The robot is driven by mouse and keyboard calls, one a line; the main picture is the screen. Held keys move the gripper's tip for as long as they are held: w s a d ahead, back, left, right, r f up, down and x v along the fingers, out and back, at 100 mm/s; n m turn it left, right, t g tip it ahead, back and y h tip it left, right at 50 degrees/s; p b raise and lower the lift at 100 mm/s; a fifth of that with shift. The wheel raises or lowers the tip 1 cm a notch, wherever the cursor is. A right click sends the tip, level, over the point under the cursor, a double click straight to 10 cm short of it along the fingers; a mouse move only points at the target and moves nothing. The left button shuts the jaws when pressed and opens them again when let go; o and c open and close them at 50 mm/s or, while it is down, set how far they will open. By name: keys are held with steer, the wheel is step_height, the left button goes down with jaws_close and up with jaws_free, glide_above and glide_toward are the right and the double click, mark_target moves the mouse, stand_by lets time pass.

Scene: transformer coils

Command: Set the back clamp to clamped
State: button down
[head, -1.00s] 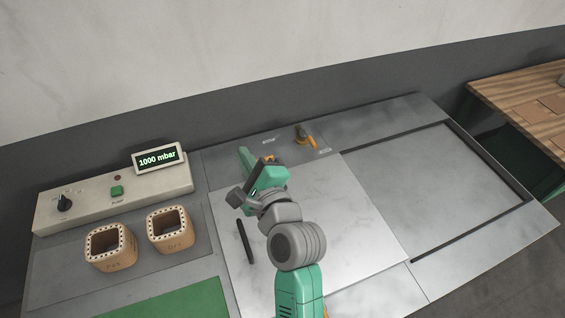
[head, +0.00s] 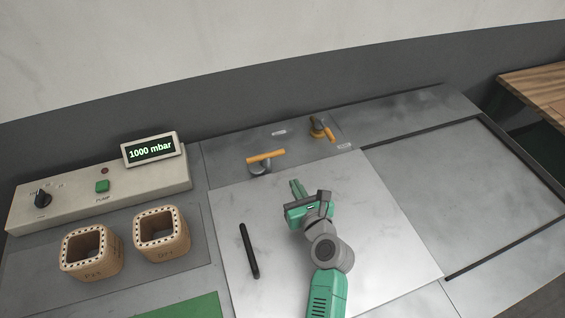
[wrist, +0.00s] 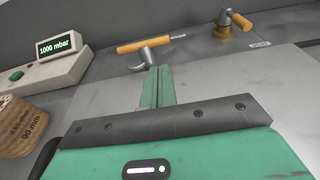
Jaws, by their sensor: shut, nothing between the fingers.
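A black bar (head: 249,250) lies on the white plate (head: 385,225). Two wooden coil blocks (head: 92,252) (head: 162,234) stand at left. A pump panel (head: 140,184) with a display reading 1000 mbar (head: 151,149) is behind them. A recessed grey area (head: 450,190) lies at right.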

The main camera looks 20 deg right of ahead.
mark_target(279, 154)
steer(key=w+b, duration=0.1)
steer(key=w, duration=0.2)
steer(key=w+f+b, duration=0.1)
steer(key=w+b, duration=0.1)
steer(key=w, duration=0.2)
steer(key=w+f+b, duration=0.1)
steer(key=w+b, duration=0.1)
steer(key=w, duration=0.1)
steer(key=shift+w+d+f, duration=0.15)
steer(key=shift+d+f, duration=0.05)
steer(key=shift+d, duration=0.15)
steer(key=shift+w, duration=0.6)
steer(key=shift+r, duration=0.1)
steer(key=shift+d+b, duration=0.15)
steer(key=shift+b, duration=0.2)
